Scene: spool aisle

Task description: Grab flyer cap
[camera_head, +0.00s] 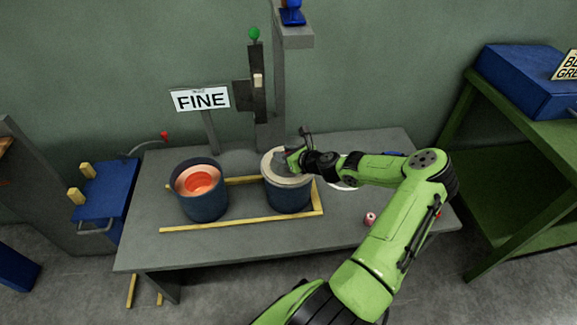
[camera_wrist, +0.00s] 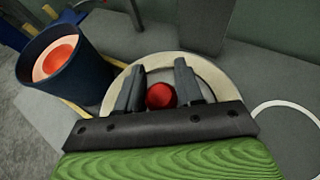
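A pale round flyer cap (camera_head: 268,168) lies on top of the right-hand dark blue can (camera_head: 288,196) on the grey table. In the wrist view the cap (camera_wrist: 213,76) shows as a pale disc with a red knob (camera_wrist: 161,95) at its middle. My gripper (camera_head: 285,161) is over the cap, pointing down at it. In the wrist view its two fingers (camera_wrist: 160,76) are apart, one on each side of the red knob. I cannot tell whether they touch it. The knob's lower part is hidden behind the gripper body.
An open blue can (camera_head: 203,199) with a glowing orange inside stands to the left. Yellow rails (camera_head: 239,222) run along the table. A FINE sign (camera_head: 202,99) and a grey column (camera_head: 278,88) stand behind. A small pink spool (camera_head: 370,219) lies at the right.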

